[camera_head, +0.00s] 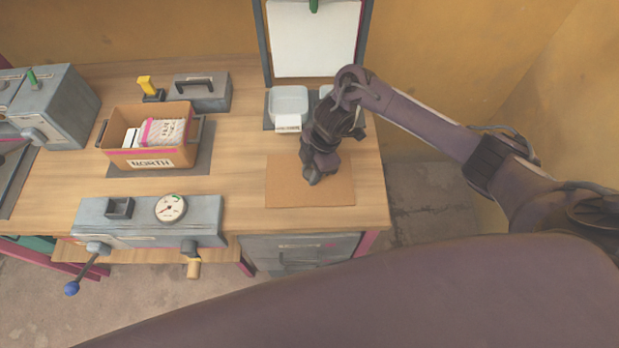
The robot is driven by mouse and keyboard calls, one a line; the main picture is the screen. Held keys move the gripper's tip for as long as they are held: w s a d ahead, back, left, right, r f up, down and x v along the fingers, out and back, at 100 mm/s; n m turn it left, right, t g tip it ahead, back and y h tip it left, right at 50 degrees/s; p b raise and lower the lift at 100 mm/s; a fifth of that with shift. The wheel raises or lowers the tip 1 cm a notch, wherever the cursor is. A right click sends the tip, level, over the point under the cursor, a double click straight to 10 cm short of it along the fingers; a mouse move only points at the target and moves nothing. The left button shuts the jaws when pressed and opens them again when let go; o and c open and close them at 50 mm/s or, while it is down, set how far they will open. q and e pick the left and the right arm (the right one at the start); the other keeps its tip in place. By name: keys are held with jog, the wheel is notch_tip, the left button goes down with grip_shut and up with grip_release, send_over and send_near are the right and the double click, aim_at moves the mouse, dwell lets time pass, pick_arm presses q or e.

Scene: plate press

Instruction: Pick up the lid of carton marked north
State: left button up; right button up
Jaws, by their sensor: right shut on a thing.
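The carton marked NORTH (113,158) stands open on a dark mat at the left of the table, with white packets (162,131) inside it. A flat brown cardboard lid (335,194) lies on the table right of the carton. My right gripper (312,181) points down at the middle of the lid and is shut on it; the fingertips are small and partly hidden by the wrist. The lid looks flat on the tabletop; any gap beneath it cannot be told. My left gripper is not in view.
A grey box with a black handle (214,101) and a yellow-handled stamp (146,84) stand behind the carton. A white tray (288,101) is behind my right gripper, before a white board (313,45). A gauge panel (135,211) is at the front. Bare wood lies between carton and lid.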

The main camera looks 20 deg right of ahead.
aim_at(311, 172)
jog(key=shift+r, duration=0.15)
jog(key=shift+r, duration=0.2)
notch_tip(311, 172, up, 19)
jog(key=p, duration=0.3)
jog(key=d+m+t+h+b, duration=0.1)
jog(key=m+b, duration=0.2)
jog(key=m, duration=0.3)
jog(key=d+f+m+t+h+b, duration=0.1)
jog(key=d+m+b, duration=0.1)
jog(key=m, duration=0.4)
jog(key=d+m+t+h+b, duration=0.1)
jog(key=d+m+b, duration=0.1)
jog(key=m, duration=0.5)
jog(key=shift+w+d+f+t+b, duration=0.1)
jog(key=shift+w+f+t+b, duration=0.25)
jog(key=shift+b, duration=0.55)
